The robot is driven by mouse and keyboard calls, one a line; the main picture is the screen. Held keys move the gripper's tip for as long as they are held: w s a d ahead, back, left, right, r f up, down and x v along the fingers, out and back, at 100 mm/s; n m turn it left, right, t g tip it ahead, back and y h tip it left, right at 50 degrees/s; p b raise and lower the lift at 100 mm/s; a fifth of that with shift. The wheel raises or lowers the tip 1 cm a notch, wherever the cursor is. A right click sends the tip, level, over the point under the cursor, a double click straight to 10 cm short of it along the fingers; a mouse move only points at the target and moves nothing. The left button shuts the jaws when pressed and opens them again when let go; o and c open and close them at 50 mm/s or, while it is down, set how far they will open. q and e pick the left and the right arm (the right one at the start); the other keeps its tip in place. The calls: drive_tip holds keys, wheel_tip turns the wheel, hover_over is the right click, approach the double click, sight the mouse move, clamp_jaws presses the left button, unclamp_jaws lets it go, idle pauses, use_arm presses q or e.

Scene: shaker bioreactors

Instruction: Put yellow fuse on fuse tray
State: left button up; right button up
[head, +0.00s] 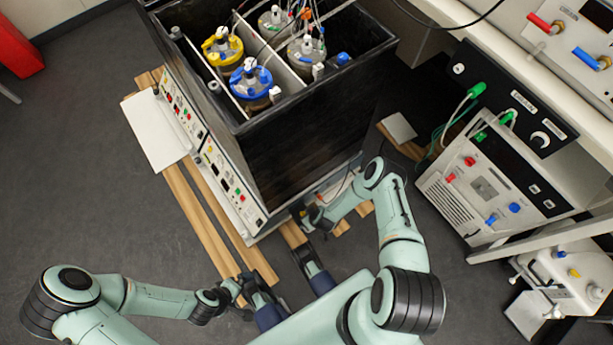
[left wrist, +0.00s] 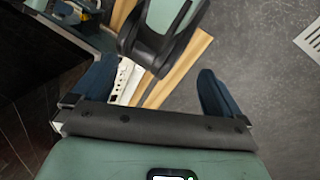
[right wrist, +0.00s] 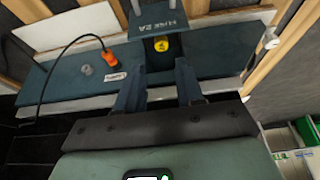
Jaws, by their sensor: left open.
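The yellow fuse (right wrist: 161,45) shows in the right wrist view as a small round yellow piece on a dark panel. It sits just below a plate marked "FUSE 2A" (right wrist: 165,22); I cannot tell whether that plate is the fuse tray. My right gripper (right wrist: 160,80) is open and empty, its fingers apart in front of the fuse. In the head view my right gripper (head: 303,214) is at the low front corner of the black cabinet. My left gripper (head: 240,290) is open and empty over the floor; its spread fingers show in the left wrist view (left wrist: 155,88).
The dark panel (right wrist: 55,78) also carries a grey knob (right wrist: 85,70) and an orange plug (right wrist: 110,62) with a black cable, left of the right gripper. The black cabinet (head: 300,130) holds several bioreactor vessels.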

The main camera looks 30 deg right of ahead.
sight(303, 214)
drive_tip(key=b+x, duration=0.2)
drive_tip(key=x, duration=0.3)
drive_tip(key=b+x, duration=0.3)
drive_tip(key=x, duration=0.2)
drive_tip(key=shift+s+f, duration=0.1)
drive_tip(key=shift+f, duration=0.3)
drive_tip(key=shift+a+f, duration=0.1)
drive_tip(key=shift+f, duration=0.2)
drive_tip(key=shift+w+f+b, duration=0.4)
drive_tip(key=shift+w+f, duration=0.05)
use_arm(q)
drive_tip(key=w+a+f+t+y, duration=0.1)
drive_tip(key=w+a+f, duration=0.3)
drive_tip(key=f, duration=0.3)
drive_tip(key=shift+w+a+f+n+t, duration=0.15)
drive_tip(key=shift+w+f+n+t, duration=0.2)
drive_tip(key=shift+w, duration=0.3)
drive_tip(key=shift+r, duration=0.1)
use_arm(e)
clamp_jaws()
use_arm(q)
drive_tip(key=shift+r, duration=0.15)
use_arm(e)
drive_tip(key=shift+r, duration=0.2)
use_arm(q)
drive_tip(key=shift+r+p, duration=0.4)
drive_tip(key=shift+p, duration=0.05)
use_arm(e)
drive_tip(key=shift+r, duration=0.5)
